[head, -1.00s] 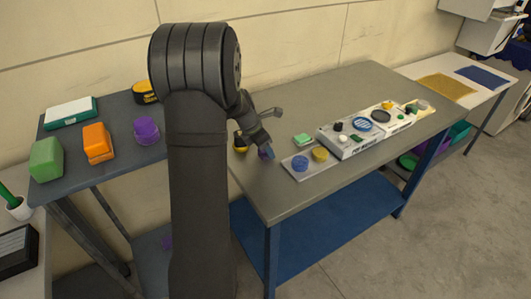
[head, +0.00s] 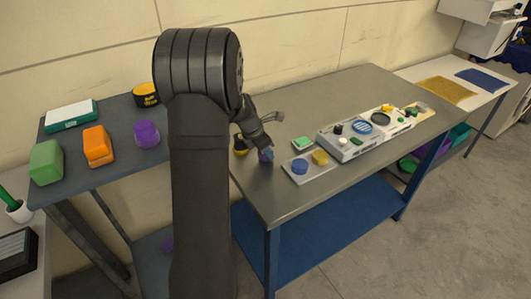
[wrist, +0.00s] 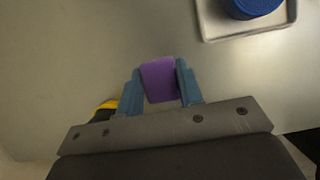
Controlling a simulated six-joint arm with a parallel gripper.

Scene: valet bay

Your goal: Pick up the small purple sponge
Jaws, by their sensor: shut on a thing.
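The small purple sponge (wrist: 159,80) sits between the two blue fingers of my gripper (wrist: 160,86) in the wrist view, touching both. My gripper is shut on it. In the head view my gripper (head: 266,155) is over the near left part of the grey table (head: 300,205), left of the tray with round pieces. The sponge is mostly hidden by the fingers there. I cannot tell how high it is above the table.
A tray (head: 311,176) with a blue and a yellow round piece lies right of my gripper. A green block (head: 303,143) and a long white holder (head: 343,152) are beyond it. A black and yellow thing (head: 240,146) stands close left. A larger purple object (head: 147,133) is on the left shelf.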

